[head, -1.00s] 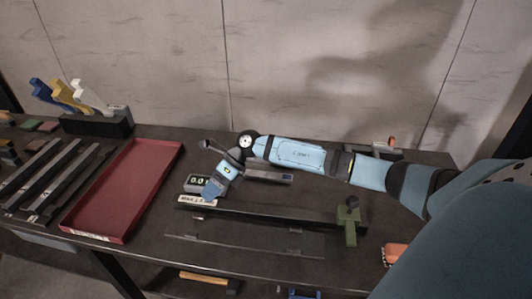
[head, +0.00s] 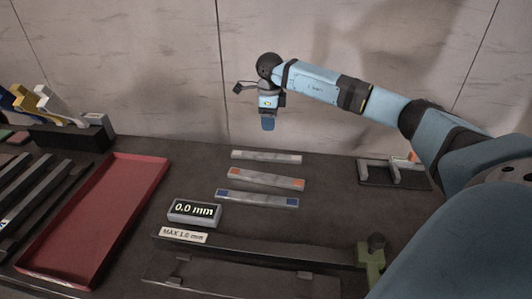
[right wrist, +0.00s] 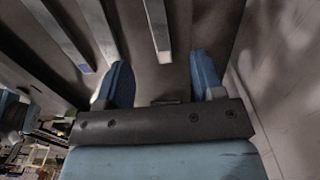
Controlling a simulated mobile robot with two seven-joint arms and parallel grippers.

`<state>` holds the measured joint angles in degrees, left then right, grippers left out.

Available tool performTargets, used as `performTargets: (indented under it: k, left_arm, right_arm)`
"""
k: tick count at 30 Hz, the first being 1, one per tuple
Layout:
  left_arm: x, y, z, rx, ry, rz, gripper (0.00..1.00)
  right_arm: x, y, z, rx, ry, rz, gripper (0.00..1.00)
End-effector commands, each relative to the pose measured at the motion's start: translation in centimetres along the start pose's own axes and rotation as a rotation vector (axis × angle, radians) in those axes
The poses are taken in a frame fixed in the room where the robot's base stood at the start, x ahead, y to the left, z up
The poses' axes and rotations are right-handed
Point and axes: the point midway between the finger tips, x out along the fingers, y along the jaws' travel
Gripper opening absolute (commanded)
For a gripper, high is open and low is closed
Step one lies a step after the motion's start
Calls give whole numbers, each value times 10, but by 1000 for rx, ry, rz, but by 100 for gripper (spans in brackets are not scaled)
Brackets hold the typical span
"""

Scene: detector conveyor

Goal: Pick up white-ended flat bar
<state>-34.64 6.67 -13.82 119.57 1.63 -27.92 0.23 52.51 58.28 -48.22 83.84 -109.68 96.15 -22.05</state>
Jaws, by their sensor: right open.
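The white-ended flat bar (head: 266,157) lies on the dark table, farthest back of three parallel bars. It looks grey with pale ends. My right gripper (head: 268,122) points down above and behind it in the head view, apart from it. In the right wrist view, the right gripper (right wrist: 160,72) is open, with nothing between its blue fingers. A bar with a pale end (right wrist: 157,28) runs toward the gap between them, likely the white-ended one. My left gripper is not in view.
An orange-ended bar (head: 266,179) and a blue-ended bar (head: 257,198) lie in front. A gauge reading 0.0 mm (head: 194,211) stands nearer, behind a long dark rail (head: 270,247). A red tray (head: 95,222) is at left, a dark fixture (head: 393,175) at right. The wall rises behind.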

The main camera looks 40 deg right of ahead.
Motion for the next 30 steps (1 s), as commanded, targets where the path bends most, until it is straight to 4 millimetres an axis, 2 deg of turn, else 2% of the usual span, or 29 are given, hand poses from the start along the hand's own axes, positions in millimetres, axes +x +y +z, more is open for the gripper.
performTargets:
  k: [12, 20, 30]
  left_arm:
    - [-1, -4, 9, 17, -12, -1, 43]
    - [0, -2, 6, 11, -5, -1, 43]
    - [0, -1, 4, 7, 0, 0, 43]
  right_arm:
    - [74, 1, 0, 1, 1, 3, 62]
    - [89, 2, 1, 0, 1, 2, 62]
    - [134, 5, 4, 0, 1, 2, 62]
